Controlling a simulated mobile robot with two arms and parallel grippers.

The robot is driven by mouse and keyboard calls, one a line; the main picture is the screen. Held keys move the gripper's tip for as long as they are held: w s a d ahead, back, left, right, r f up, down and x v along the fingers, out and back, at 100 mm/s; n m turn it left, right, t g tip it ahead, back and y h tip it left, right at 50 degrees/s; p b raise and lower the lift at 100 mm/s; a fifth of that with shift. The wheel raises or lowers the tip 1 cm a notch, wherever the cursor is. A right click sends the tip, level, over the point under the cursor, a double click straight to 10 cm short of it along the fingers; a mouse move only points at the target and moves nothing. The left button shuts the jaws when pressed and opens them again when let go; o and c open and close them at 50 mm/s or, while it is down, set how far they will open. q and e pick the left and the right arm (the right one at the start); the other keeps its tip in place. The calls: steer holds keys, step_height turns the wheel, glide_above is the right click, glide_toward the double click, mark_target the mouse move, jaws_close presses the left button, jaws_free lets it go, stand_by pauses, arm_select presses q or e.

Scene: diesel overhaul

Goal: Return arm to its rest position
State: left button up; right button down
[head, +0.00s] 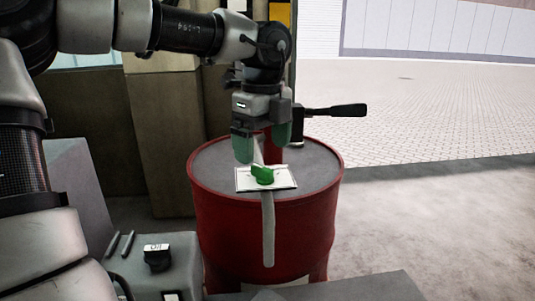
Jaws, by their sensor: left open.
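My left arm (190,32) comes in from the upper left and bends down over a red drum (225,225). My left gripper (262,152) points downward above the drum top, with its greenish fingers apart. A green piece (262,175) lies on a white plate (284,182) on the grey drum top, just below the fingers. A light strip (268,230) hangs down the front of the drum. Whether the fingers touch anything cannot be told. My right gripper is not in view.
A black handle (345,110) sticks out to the right behind the gripper. A brown pillar (160,130) and wall stand behind at left. Open concrete floor (430,215) and a paved area (430,100) lie to the right.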

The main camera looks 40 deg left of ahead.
arm_select(q)
step_height(320, 180, up, 3)
steer(key=shift+r+p, duration=0.1)
steer(key=shift+p, duration=0.65)
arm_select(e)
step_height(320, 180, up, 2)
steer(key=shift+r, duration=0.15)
